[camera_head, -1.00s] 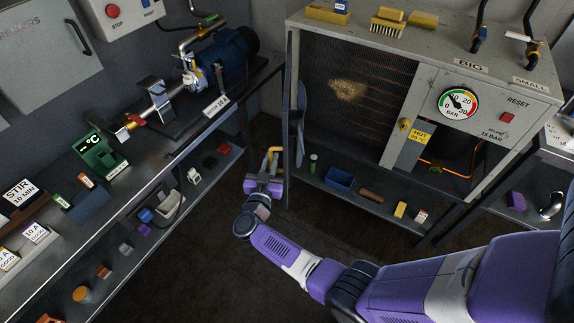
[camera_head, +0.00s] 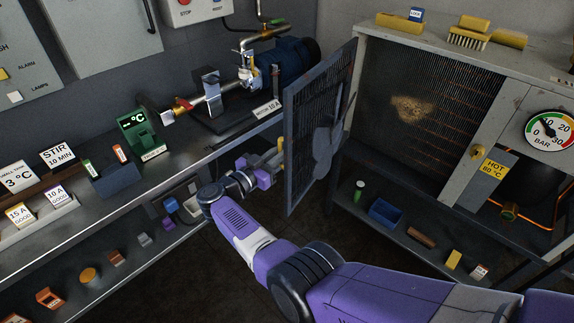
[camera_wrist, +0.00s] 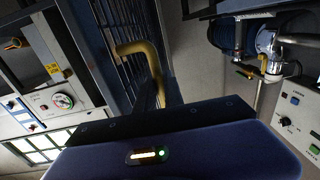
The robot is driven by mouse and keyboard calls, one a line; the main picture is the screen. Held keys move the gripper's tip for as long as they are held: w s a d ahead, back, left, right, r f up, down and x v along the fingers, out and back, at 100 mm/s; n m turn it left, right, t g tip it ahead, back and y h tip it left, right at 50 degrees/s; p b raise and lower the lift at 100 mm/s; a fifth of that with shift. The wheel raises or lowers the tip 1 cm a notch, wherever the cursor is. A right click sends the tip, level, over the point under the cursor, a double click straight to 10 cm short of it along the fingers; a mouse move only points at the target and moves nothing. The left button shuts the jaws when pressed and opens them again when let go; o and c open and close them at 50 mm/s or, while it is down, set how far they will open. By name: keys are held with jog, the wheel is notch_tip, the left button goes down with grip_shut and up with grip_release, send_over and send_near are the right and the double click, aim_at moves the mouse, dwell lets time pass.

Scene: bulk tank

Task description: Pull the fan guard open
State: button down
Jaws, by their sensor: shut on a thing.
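The fan guard (camera_head: 318,125) is a dark mesh panel in a grey frame. In the head view it stands swung out from the left side of the cabinet, with a grey fan (camera_head: 323,150) showing at its right side. My gripper (camera_head: 277,157) is shut on the yellow handle (camera_head: 282,147) at the guard's outer face. In the wrist view the bent yellow handle (camera_wrist: 152,62) runs down behind my gripper's dark body, beside the guard's bars (camera_wrist: 112,45). The fingertips are hidden there.
The cabinet's finned coil (camera_head: 420,100) is exposed, with a tan patch on it. The workbench (camera_head: 195,165) with motor and pump is close to the guard's left. A low shelf (camera_head: 400,235) with a blue bin (camera_head: 385,213) lies under the cabinet.

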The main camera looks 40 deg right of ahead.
jog(key=shift+w+g+b, duration=0.4)
jog(key=shift+w+b, duration=0.05)
jog(key=shift+w, duration=0.05)
jog(key=c, duration=1.7)
grip_release()
jog(key=shift+d, duration=0.1)
jog(key=a, duration=0.7)
jog(key=shift+s+a, duration=0.4)
jog(key=shift+m, duration=0.3)
